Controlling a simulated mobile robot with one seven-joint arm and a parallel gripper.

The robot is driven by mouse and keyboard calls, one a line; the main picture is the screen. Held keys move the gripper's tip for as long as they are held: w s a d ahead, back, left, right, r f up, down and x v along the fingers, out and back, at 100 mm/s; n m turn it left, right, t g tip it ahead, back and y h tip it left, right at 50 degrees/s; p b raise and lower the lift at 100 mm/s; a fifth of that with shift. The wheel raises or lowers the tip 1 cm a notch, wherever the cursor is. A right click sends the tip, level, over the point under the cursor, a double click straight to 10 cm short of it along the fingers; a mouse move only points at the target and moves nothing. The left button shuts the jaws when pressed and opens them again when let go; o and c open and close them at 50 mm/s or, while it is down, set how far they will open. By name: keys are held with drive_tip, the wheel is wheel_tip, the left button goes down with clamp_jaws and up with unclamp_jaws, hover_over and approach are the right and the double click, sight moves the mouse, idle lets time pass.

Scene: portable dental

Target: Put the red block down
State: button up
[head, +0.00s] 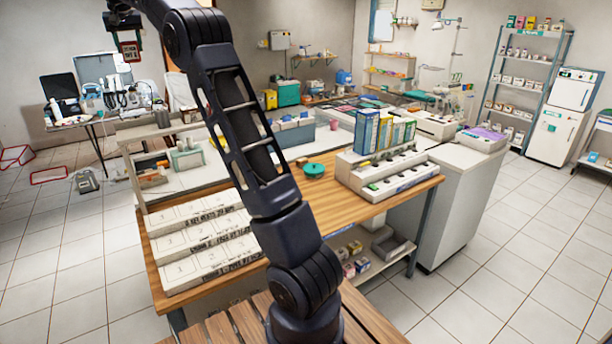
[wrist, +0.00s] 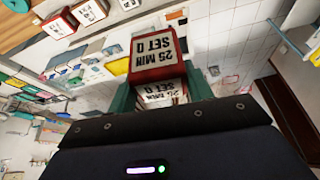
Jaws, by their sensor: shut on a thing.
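My gripper (head: 128,30) is raised high at the upper left of the head view, well above the floor and tables. It is shut on a red block (head: 130,51) with a pale printed face, which hangs below the fingers there. In the wrist view the red block (wrist: 153,71) sits between the two green fingers (wrist: 160,95). Its white faces carry black print, "25 MIN SET 0" on one. The block's sides at the fingers are partly hidden.
Other red-sided blocks with white faces (wrist: 58,26) stand on a wooden surface in the wrist view. A wooden table (head: 330,214) holds white numbered stepped trays (head: 205,240), a green round lid (head: 314,169) and a white rack (head: 385,175). Bare wood lies between them.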

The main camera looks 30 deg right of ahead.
drive_tip(key=d+m+h, duration=0.2)
drive_tip(key=d+m, duration=0.3)
drive_tip(key=d, duration=1.4)
drive_tip(key=s+d+m+g+h, duration=0.1)
drive_tip(key=s+d+m, duration=0.45)
drive_tip(key=d, duration=0.85)
drive_tip(key=s+d+m+g, duration=0.25)
drive_tip(key=s+d, duration=0.55)
drive_tip(key=d, duration=0.5)
drive_tip(key=s+d+m+g+h, duration=0.1)
drive_tip(key=s+d+m, duration=0.4)
drive_tip(key=d, duration=0.9)
drive_tip(key=shift+n, duration=0.5)
drive_tip(key=f, duration=4.1)
drive_tip(key=s+f, duration=0.1)
drive_tip(key=f, duration=2)
drive_tip(key=shift+a+f, duration=0.25)
drive_tip(key=shift+a, duration=0.05)
drive_tip(key=shift+f, duration=0.1)
drive_tip(key=o, duration=0.7)
drive_tip(key=shift+c, duration=0.2)
drive_tip(key=o, duration=0.3)
drive_tip(key=shift+o, duration=0.2)
